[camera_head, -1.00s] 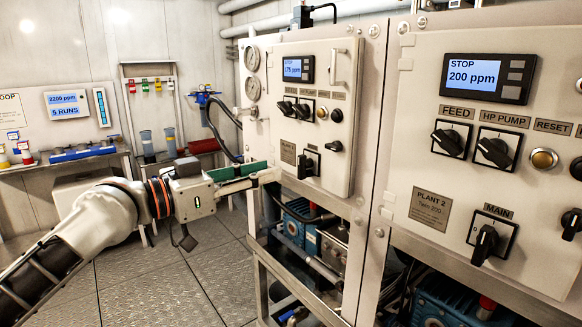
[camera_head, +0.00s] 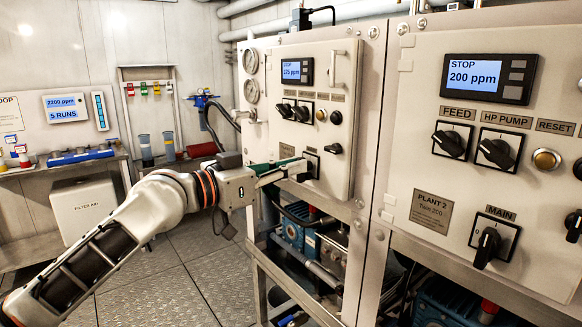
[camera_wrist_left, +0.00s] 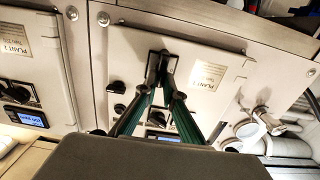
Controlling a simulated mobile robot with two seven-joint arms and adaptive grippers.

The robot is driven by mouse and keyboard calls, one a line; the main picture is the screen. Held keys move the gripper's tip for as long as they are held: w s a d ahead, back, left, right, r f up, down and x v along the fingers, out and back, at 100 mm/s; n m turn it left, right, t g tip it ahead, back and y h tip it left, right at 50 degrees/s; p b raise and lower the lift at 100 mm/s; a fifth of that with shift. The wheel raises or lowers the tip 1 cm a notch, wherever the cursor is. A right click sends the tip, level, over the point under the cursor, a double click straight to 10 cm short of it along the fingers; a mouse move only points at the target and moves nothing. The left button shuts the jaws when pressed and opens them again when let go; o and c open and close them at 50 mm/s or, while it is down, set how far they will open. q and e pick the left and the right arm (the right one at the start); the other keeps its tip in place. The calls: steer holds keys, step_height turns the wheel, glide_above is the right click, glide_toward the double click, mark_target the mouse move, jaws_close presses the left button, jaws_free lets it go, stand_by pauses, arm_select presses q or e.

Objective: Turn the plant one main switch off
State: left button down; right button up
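The plant one main switch (camera_head: 312,158) is a black rotary knob on a light plate, low on the farther panel. My left gripper (camera_head: 298,166) reaches it from the left in the head view and partly covers it. In the left wrist view the main switch (camera_wrist_left: 161,62) shows upside down, just beyond and between the fingertips. My left gripper (camera_wrist_left: 160,92) is open there, with a gap between its green-padded fingers. I cannot tell whether the fingers touch the knob or where it points. My right gripper is in neither view.
Plant one's display (camera_head: 297,71) and knobs (camera_head: 294,111) sit above the switch. The similar plant 2 panel, with its own main switch (camera_head: 487,244), is nearer on the right. A metal frame (camera_head: 290,275) with pumps stands below. The floor (camera_head: 170,285) is clear.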

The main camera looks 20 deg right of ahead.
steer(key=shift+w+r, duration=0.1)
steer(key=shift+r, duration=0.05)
arm_select(q)
steer(key=n+p, duration=0.2)
steer(key=n, duration=0.2)
steer(key=n+p, duration=0.3)
steer(key=n, duration=0.1)
steer(key=n+p, duration=0.3)
steer(key=shift+w+a+n, duration=0.15)
steer(key=shift+w+n, duration=0.15)
steer(key=shift+n, duration=0.1)
steer(key=n+p, duration=0.1)
steer(key=n, duration=0.1)
steer(key=n+p, duration=0.4)
steer(key=shift+w+f, duration=0.1)
steer(key=shift+f, duration=0.3)
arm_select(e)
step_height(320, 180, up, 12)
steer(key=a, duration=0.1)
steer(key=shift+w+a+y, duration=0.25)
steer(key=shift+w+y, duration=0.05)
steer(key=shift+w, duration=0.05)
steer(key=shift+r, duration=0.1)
arm_select(q)
steer(key=shift+f, duration=0.1)
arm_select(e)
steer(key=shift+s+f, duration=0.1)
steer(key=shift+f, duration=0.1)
